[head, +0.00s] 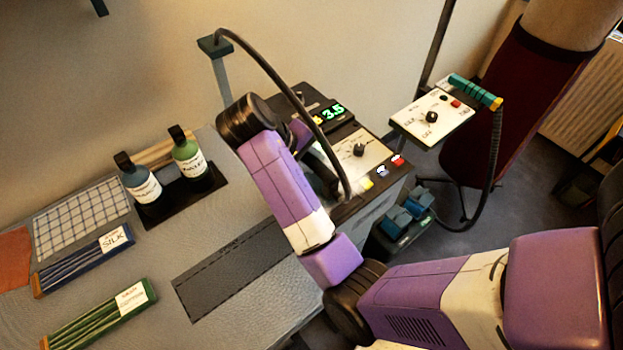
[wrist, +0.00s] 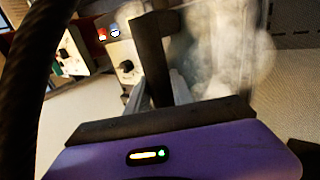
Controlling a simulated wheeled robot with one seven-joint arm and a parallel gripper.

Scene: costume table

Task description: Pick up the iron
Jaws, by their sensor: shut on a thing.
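The iron shows in the wrist view as a dark upright handle (wrist: 151,62), with its lower parts blurred by pale steam. My gripper (wrist: 168,88) is shut on this handle, with its grey fingers close against it. In the head view my arm covers most of the gripper and the iron, beside the control box. A black hose arcs from the stand at the back down to that spot. I cannot tell whether the iron's sole touches a surface.
A control box (head: 362,150) with a green 3.5 display stands at the table's right end. Two bottles (head: 188,152) stand in a dark tray at the back. Silk and green pencil-like bundles (head: 100,315) lie left. A dark mat strip (head: 235,268) lies bare.

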